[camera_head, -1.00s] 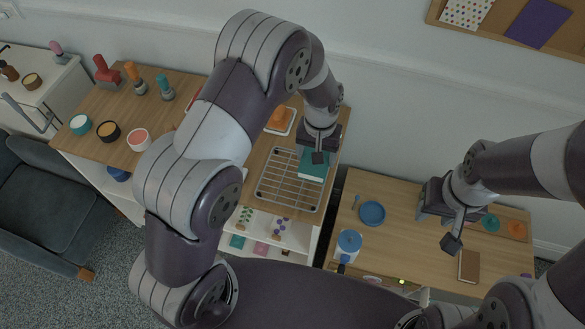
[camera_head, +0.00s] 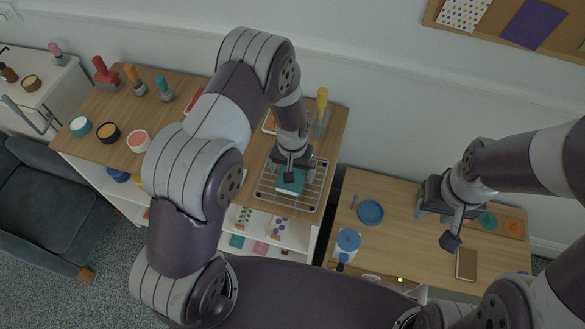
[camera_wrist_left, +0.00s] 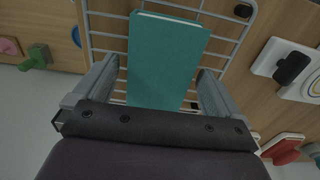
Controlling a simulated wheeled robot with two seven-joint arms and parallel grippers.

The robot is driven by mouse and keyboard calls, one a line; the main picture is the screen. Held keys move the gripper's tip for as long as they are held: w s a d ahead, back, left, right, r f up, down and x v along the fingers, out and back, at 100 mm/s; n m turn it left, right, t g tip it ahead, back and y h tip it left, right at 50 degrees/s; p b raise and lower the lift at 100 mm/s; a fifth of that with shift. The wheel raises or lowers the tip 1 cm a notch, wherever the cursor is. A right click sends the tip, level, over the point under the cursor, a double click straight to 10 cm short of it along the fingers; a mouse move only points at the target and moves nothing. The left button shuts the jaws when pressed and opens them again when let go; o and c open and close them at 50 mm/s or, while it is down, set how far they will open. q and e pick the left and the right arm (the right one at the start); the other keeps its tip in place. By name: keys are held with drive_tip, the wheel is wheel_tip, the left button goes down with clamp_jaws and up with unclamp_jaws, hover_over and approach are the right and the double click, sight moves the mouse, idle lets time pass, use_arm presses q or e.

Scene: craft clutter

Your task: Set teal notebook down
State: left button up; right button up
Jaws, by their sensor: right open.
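The teal notebook (camera_head: 290,181) lies at the wire rack, cover up, below my left gripper (camera_head: 291,166). In the left wrist view the notebook (camera_wrist_left: 165,62) shows between the two fingers of my left gripper (camera_wrist_left: 158,72). My right gripper (camera_head: 437,216) is open and empty above the right table.
The wire rack (camera_head: 316,192) sits on the wooden top of the left unit. The right table holds a blue plate (camera_head: 370,212), a blue-lidded jar (camera_head: 347,242) and a brown notebook (camera_head: 466,264).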

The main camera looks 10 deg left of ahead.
use_arm(q)
drive_tip(key=shift+r, duration=0.1)
drive_tip(key=shift+r, duration=0.25)
wheel_tip(320, 180, up, 12)
drive_tip(key=s+a+r+t, duration=0.1)
drive_tip(key=s+a+r, duration=0.3)
drive_tip(key=s, duration=0.5)
wheel_tip(320, 180, up, 2)
drive_tip(key=shift+a+b, duration=0.3)
drive_tip(key=s, duration=0.2)
drive_tip(key=s+a+r, duration=0.1)
drive_tip(key=shift+s, duration=0.2)
drive_tip(key=w+d+f+g, duration=0.1)
drive_tip(key=w+d+f, duration=0.5)
drive_tip(key=w+f, duration=0.45)
drive_tip(key=f, duration=0.3)
drive_tip(key=w+f+p, duration=0.1)
drive_tip(key=f, duration=0.2)
drive_tip(key=w+f, duration=0.1)
drive_tip(key=f, duration=0.2)
drive_tip(key=shift+w+a+f+p, duration=0.1)
drive_tip(key=shift+a+f+p, duration=0.1)
drive_tip(key=shift+p, duration=0.2)
drive_tip(key=shift+r, duration=0.15)
drive_tip(key=c, duration=1.2)
